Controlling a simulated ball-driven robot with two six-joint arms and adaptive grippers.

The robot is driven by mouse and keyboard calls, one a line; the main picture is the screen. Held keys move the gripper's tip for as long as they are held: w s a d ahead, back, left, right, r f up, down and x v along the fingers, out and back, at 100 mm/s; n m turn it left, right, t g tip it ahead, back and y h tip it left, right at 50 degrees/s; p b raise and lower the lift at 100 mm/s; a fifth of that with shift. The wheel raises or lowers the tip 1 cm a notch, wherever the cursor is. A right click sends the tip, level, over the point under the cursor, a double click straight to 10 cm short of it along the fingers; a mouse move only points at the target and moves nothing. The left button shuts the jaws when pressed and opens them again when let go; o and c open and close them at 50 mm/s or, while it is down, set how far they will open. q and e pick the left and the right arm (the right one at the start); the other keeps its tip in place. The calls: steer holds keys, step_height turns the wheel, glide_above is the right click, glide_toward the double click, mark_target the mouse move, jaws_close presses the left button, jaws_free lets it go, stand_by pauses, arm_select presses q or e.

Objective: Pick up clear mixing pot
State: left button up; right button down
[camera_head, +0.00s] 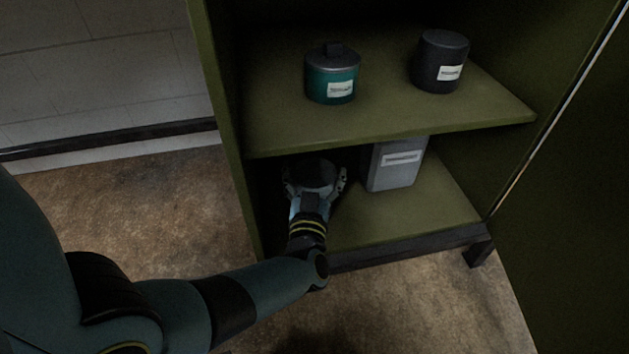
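My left gripper (315,180) reaches into the lower compartment of the green cabinet, at its left side. Its fingers are spread to either side of a dark, round-topped thing (317,171), which may be the mixing pot. The shade under the upper shelf and the gripper itself hide most of it. I cannot tell whether the fingers touch it or whether it is clear. My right gripper is not in view.
A grey box-like container (394,164) with a pale label stands just right of the gripper. The upper shelf (390,115) lies close above and holds a teal lidded pot (331,74) and a black canister (440,62). The lower shelf (430,215) is bare at front right.

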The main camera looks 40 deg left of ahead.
arm_select(q)
steer(key=c, duration=1.2)
steer(key=shift+c, duration=0.2)
steer(key=shift+r, duration=0.15)
